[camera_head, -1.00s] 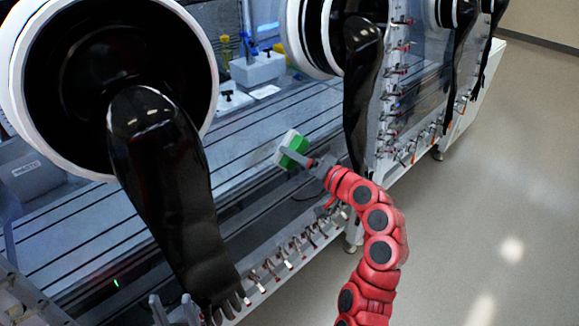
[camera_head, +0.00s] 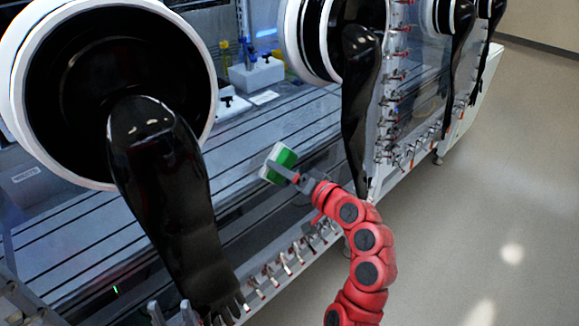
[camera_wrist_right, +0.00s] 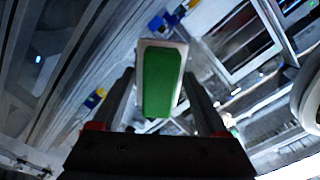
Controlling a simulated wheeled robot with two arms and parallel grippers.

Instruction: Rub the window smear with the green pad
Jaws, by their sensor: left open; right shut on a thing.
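The green pad (camera_head: 285,155) has a white backing and is in the middle of the head view, in front of the glovebox window (camera_head: 240,178). It also fills the middle of the right wrist view (camera_wrist_right: 163,82). My right gripper (camera_head: 283,172) is shut on the pad, with a finger along each side in the wrist view (camera_wrist_right: 160,95). I cannot tell whether the pad touches the glass. I cannot make out the smear. My left gripper (camera_head: 170,308) shows as two grey fingers, apart and empty, at the bottom left edge.
A black glove (camera_head: 160,190) hangs from a large white-rimmed port (camera_head: 208,85) at left. Another black glove (camera_head: 357,105) hangs right of the pad. Several latches (camera_head: 285,262) line the window's lower edge. A white block (camera_head: 257,75) stands behind the glass. The floor (camera_head: 480,230) at right is clear.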

